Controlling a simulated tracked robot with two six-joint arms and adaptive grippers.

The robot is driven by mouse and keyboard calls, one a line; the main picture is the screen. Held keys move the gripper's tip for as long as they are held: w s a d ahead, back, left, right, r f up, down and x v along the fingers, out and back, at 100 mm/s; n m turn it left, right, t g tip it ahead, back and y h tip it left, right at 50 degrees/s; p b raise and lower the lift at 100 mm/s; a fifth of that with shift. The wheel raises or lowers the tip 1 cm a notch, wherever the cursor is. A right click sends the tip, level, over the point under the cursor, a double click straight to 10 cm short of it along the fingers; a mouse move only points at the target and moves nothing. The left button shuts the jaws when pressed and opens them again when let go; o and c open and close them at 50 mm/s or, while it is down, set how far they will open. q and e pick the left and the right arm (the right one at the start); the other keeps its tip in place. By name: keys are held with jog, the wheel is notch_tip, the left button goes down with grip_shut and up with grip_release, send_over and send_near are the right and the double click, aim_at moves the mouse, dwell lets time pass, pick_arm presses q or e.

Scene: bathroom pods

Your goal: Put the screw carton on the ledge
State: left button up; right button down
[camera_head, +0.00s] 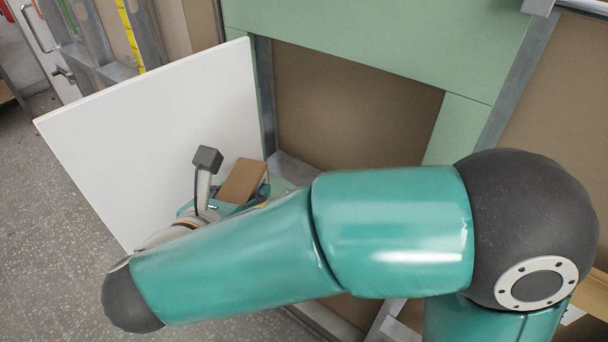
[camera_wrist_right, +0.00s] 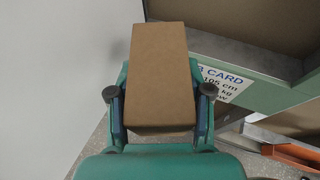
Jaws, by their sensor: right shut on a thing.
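The screw carton, a plain brown box (camera_head: 242,180), is held by my right gripper (camera_head: 238,196), in front of the white panel. In the right wrist view the carton (camera_wrist_right: 160,70) sits between the two fingers of the gripper (camera_wrist_right: 159,95), which are shut on its sides. What looks like the ledge is a grey surface at the base of the wall recess (camera_head: 290,168), just right of the carton and mostly hidden by my arm. In the wrist view this grey surface (camera_wrist_right: 235,52) lies right of the carton, above a green face. My left gripper is not in view.
A large white panel (camera_head: 160,130) stands upright close on the left. A white label with blue print (camera_wrist_right: 228,84) is on the green face. Green boards (camera_head: 390,35) and metal studs frame the brown-backed recess (camera_head: 350,110). Speckled floor (camera_head: 50,200) lies open at far left.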

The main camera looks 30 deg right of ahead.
jog(key=w+d, duration=0.1)
jog(key=d, duration=0.3)
jog(key=w+d+f, duration=0.1)
jog(key=w+d, duration=0.1)
jog(key=d, duration=0.2)
jog(key=w+d, duration=0.2)
jog(key=d, duration=0.3)
jog(key=shift+w+f, duration=0.15)
jog(key=shift+f, duration=0.15)
notch_tip(320, 180, down, 5)
jog(key=shift+a+r, duration=0.1)
jog(key=shift+w+d+f, duration=0.1)
jog(key=shift+d+f, duration=0.1)
jog(key=shift+f, duration=0.15)
jog(key=shift+c, duration=2.1)
grip_release()
jog(key=shift+f, duration=0.1)
